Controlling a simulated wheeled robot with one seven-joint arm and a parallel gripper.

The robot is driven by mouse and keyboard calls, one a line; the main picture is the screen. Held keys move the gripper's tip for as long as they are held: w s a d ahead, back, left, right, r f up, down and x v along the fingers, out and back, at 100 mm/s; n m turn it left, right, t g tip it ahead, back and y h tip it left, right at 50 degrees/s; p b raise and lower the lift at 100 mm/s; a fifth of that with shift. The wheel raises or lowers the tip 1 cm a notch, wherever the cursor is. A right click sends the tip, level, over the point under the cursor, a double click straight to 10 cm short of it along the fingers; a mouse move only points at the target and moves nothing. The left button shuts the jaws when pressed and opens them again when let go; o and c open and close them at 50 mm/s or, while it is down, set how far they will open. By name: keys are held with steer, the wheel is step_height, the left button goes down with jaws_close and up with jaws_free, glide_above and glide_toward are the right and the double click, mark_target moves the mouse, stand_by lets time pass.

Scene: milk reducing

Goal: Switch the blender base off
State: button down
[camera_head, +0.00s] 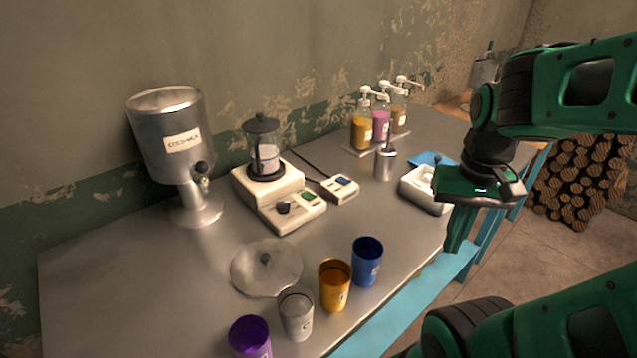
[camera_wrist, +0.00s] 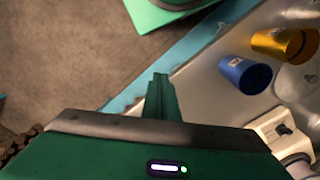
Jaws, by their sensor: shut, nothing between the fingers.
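The blender base (camera_head: 279,196) is a cream unit on the grey table, with a dark knob (camera_head: 284,208) and a green panel on its front part. A clear jar with a black lid (camera_head: 263,147) stands upright on its rear part. Part of a cream unit (camera_wrist: 285,130) shows at the right edge of the wrist view, mostly cut off. My gripper (camera_head: 458,228) is to the right of the blender base, over the table's front edge, pointing down. Its green fingers are together and hold nothing; they also show in the wrist view (camera_wrist: 161,95). The gripper is well apart from the base.
A steel dispenser (camera_head: 177,140) stands left of the blender. Blue (camera_head: 367,262), orange (camera_head: 334,285), grey (camera_head: 297,314) and purple (camera_head: 250,338) cups line the table's front, beside a round glass lid (camera_head: 267,268). Pump bottles (camera_head: 381,120), a metal cup (camera_head: 385,164) and a white box (camera_head: 424,193) stand right.

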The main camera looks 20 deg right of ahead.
steer(key=w+a+r+n+t, duration=0.1)
steer(key=w+a+r+n, duration=0.15)
steer(key=w, duration=0.45)
steer(key=w+a+r+n, duration=0.1)
steer(key=w+r+n, duration=0.1)
steer(key=w+r, duration=0.35)
steer(key=w+a+r+n+t, duration=0.15)
steer(key=w+a+n, duration=0.45)
steer(key=w+a, duration=0.85)
glide_above(309, 196)
steer(key=shift+m+y, duration=0.25)
steer(key=shift+y, duration=0.05)
steer(key=f, duration=1.1)
steer(key=shift+s+d+f, duration=0.2)
steer(key=shift+s, duration=0.15)
steer(key=shift+f, duration=0.75)
